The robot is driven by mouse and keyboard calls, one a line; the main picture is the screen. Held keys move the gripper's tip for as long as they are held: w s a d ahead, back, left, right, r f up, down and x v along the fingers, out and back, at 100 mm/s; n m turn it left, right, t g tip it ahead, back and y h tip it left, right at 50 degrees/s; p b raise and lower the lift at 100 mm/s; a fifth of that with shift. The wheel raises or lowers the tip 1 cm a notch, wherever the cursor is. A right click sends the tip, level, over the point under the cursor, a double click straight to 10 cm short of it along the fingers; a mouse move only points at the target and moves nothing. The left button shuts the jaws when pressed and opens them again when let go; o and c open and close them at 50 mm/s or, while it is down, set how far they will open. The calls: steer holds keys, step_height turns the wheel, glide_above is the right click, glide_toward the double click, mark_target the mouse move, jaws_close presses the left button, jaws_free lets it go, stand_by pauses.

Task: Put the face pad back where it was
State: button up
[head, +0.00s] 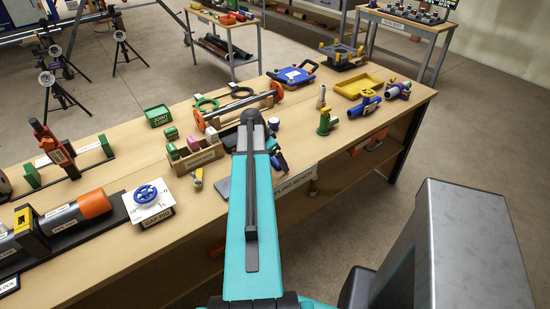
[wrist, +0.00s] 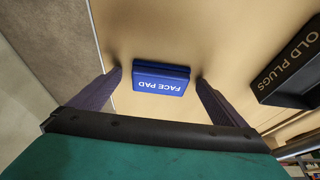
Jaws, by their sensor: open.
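The face pad (wrist: 161,86) is a small blue block with white "FACE PAD" lettering, upside down in the wrist view. It rests on the tan bench top (wrist: 225,45). My gripper (wrist: 159,76) is open, with one dark finger on each side of the pad. A gap shows between each finger and the pad, so the pad does not look gripped. In the head view my teal arm reaches over the bench and hides much of this spot. I cannot make out the pad there.
A dark box marked "OLD PLUGS" (wrist: 295,65) stands right of my gripper in the wrist view. The bench edge is at left.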

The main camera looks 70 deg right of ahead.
steer(key=shift+r, duration=0.1)
steer(key=p+v, duration=0.3)
steer(key=v, duration=0.4)
stand_by(1.4)
stand_by(0.7)
